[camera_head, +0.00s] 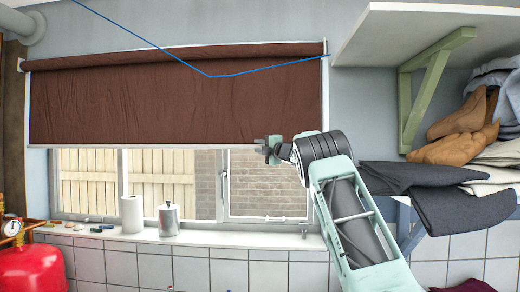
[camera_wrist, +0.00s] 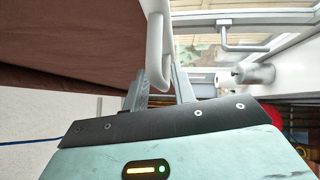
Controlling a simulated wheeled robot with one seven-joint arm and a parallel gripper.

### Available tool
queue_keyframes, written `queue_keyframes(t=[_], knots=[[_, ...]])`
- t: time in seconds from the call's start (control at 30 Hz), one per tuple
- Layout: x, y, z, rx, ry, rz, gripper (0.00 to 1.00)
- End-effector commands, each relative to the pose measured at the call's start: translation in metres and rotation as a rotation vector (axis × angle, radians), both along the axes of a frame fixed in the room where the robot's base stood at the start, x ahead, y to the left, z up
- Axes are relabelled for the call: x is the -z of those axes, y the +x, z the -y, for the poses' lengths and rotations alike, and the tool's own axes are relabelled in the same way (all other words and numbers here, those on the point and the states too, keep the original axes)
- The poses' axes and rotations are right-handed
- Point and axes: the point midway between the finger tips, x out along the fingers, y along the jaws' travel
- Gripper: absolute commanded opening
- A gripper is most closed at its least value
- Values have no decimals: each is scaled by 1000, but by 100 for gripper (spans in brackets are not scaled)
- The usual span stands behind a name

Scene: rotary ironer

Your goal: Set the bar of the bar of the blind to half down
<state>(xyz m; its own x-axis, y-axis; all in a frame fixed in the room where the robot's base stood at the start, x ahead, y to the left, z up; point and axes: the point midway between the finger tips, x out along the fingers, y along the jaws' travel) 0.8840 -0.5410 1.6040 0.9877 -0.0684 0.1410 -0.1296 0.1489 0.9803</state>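The brown blind (camera_head: 180,105) hangs over the upper part of the window, its lower edge about halfway down the opening. The pale bar (camera_head: 140,147) runs along that edge. My gripper (camera_head: 268,150) is at the bar's height, towards its right end. In the wrist view, a white rounded rod (camera_wrist: 157,50) reaches down between the two grey fingers of my gripper (camera_wrist: 160,90); it looks like part of the bar. The brown cloth (camera_wrist: 70,40) lies to its left. Whether the fingers press on the rod cannot be told.
A white shelf (camera_head: 430,30) with a green bracket (camera_head: 425,90) juts out at the right, above folded clothes (camera_head: 450,190). A paper roll (camera_head: 131,214) and a metal canister (camera_head: 168,219) stand on the sill (camera_head: 230,238). A red tank (camera_head: 30,268) is at lower left.

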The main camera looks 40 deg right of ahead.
Motion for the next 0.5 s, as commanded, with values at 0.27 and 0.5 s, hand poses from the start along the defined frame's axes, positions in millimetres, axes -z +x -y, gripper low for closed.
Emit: queue_keyframes(t=[0.27,0.5], knots=[[1,0,0,0,0,-2,33],[7,-18,-1,2,-1,-1,33]])
